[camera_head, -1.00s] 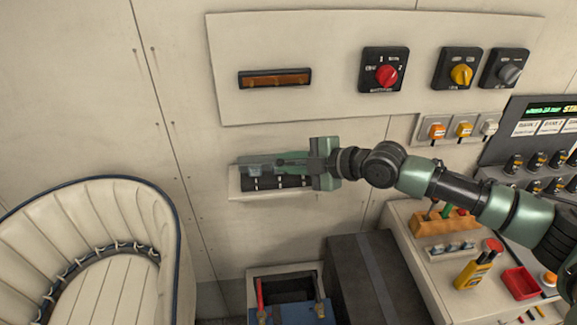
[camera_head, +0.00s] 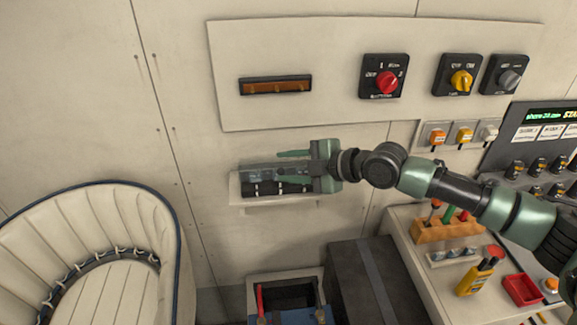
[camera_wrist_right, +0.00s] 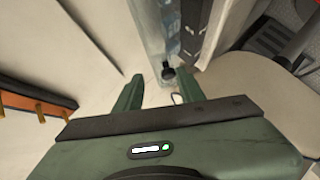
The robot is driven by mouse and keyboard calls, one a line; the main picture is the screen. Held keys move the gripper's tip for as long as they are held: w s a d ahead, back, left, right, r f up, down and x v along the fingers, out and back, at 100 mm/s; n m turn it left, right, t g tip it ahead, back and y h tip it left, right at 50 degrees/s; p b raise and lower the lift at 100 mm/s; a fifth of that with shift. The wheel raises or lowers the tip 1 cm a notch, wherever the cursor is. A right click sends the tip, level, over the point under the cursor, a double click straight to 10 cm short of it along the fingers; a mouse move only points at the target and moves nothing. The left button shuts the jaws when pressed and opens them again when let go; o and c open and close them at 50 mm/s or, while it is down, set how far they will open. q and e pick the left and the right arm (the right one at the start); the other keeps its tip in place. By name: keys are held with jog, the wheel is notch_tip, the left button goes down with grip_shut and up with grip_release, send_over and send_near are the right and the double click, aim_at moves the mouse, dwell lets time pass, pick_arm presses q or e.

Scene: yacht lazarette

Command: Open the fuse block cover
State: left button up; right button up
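The fuse block (camera_head: 236,187) is on the wall in the middle of the head view, with a row of dark, white-banded fuses (camera_head: 265,188). A clear cover (camera_head: 258,172) shows in front of and above the fuses; I cannot tell if it is fully down. My right gripper (camera_head: 280,166) reaches in from the right with its fingers apart, one above the other, at the cover. In the right wrist view the open green fingers (camera_wrist_right: 158,76) stand either side of a small black knob (camera_wrist_right: 168,73) at the end of the clear cover (camera_wrist_right: 160,30). My left gripper is out of view.
A wall panel above holds a red rotary switch (camera_head: 386,83), a yellow one (camera_head: 461,80) and a grey one (camera_head: 509,74). A cushioned seat (camera_head: 150,215) is at lower left. A dark box (camera_head: 370,285) and a bench (camera_head: 425,270) with tools stand below my right arm.

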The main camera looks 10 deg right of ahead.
jog(key=b+v, duration=0.3)
jog(key=v, duration=0.4)
jog(key=shift+s+d, duration=0.2)
jog(key=shift+d, duration=0.05)
jog(key=shift+r, duration=0.15)
